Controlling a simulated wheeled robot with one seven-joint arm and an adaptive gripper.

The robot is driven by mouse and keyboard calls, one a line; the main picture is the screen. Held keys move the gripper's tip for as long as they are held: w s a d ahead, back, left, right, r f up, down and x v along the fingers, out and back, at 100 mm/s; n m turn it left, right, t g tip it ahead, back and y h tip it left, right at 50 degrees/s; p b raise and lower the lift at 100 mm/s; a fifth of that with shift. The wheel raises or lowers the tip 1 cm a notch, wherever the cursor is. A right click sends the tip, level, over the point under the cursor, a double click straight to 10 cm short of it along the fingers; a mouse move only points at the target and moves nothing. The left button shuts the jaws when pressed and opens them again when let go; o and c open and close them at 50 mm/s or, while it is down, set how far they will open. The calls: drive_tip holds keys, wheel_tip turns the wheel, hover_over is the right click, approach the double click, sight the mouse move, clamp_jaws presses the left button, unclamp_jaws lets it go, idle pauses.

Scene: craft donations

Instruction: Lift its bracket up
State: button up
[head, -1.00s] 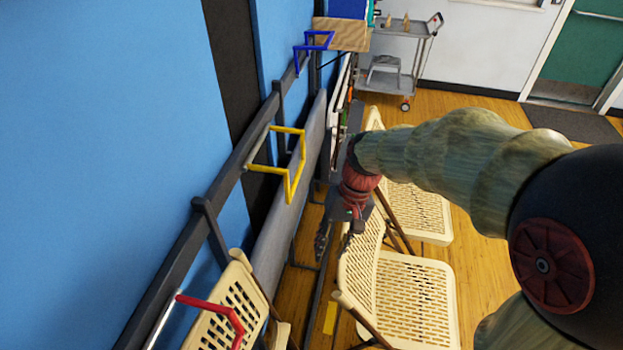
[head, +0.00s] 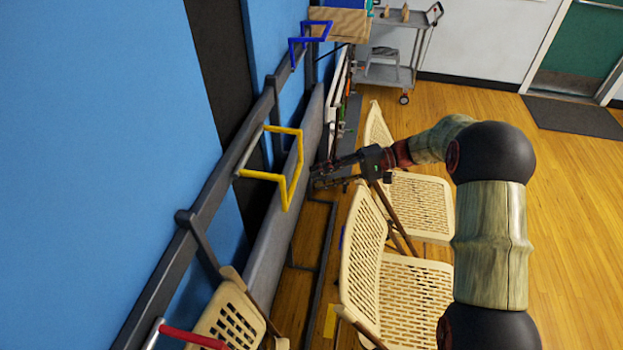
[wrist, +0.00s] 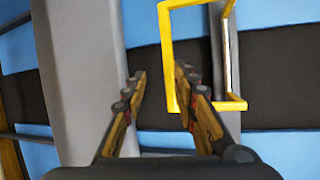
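A yellow bracket (head: 298,160) juts out from a dark rail along the blue wall. A blue bracket (head: 318,24) is farther along the rail, and part of a red one (head: 190,337) shows at the near end. My gripper (head: 318,178) is just right of the yellow bracket in the head view, pointing at the wall. In the wrist view my gripper (wrist: 160,85) is open with nothing gripped. The yellow bracket (wrist: 167,50) has its outer bar between the finger lines, nearer the right finger. Whether they touch cannot be told.
Beige folding chairs (head: 405,295) stand right of the rail, close below my arm. A grey panel (head: 275,235) runs under the rail. A grey cart (head: 385,75) stands at the back. The wooden floor at right is clear.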

sight(294, 182)
drive_tip(key=shift+n, duration=0.6)
drive_tip(key=shift+s+r+b+x, duration=0.15)
drive_tip(key=shift+r+b+x, duration=0.15)
drive_tip(key=shift+x, duration=1.05)
drive_tip(key=shift+s+r+b+x, duration=0.1)
drive_tip(key=shift+r+b+x, duration=0.2)
drive_tip(key=shift+x, duration=1.05)
drive_tip(key=shift+s+r+b+x, duration=0.15)
drive_tip(key=shift+b+x, duration=0.2)
drive_tip(key=shift+x, duration=1)
drive_tip(key=shift+c, duration=0.2)
clamp_jaws()
